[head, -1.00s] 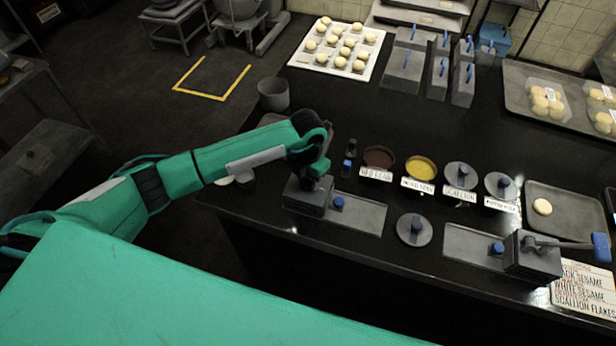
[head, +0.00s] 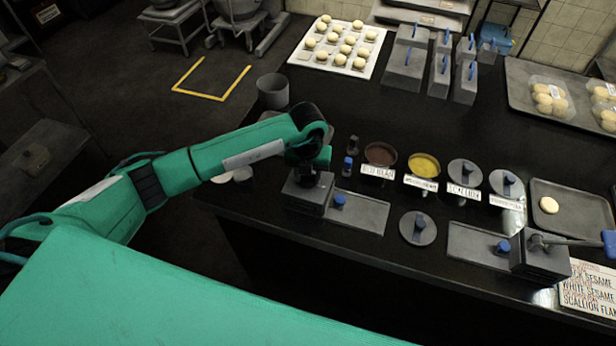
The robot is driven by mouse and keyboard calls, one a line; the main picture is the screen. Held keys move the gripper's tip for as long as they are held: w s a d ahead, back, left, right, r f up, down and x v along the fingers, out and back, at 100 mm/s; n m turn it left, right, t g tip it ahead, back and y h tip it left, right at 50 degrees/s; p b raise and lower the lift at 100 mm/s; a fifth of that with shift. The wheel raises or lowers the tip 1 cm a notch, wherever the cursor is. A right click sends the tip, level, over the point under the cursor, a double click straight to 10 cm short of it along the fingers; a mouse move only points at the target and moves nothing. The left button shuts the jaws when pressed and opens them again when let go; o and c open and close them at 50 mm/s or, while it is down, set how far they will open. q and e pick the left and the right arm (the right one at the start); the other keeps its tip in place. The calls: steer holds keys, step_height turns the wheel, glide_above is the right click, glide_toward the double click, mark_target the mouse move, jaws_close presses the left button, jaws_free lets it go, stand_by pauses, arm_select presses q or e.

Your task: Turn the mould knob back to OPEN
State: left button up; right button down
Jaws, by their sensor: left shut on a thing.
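The left grey mould block (head: 306,196) stands at the counter's near left edge, with a flat metal plate (head: 365,213) and a blue-topped peg (head: 339,201) at its right side. My left gripper (head: 307,177) points down onto the top of this block. It is shut on what seems to be the mould knob, which the fingers and wrist hide. I cannot read any OPEN mark or the knob's angle. My right gripper is out of view.
A second grey block (head: 540,262) with a blue-ended lever stands at the right. A small blue-capped bottle (head: 347,167), a red bean bowl (head: 380,154) and a yellow bowl (head: 424,165) stand behind. A round lidded disc (head: 417,228) lies between the plates.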

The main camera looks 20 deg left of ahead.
arm_select(q)
steer(key=n+b, duration=0.1)
steer(key=n, duration=0.4)
steer(key=shift+n+b, duration=0.3)
steer(key=n, duration=0.5)
steer(key=shift+n+b, duration=0.3)
steer(key=shift+n, duration=0.1)
steer(key=shift+r, duration=0.1)
steer(key=o, duration=1)
steer(key=shift+r+b, duration=1.75)
steer(key=shift+r, duration=5.1)
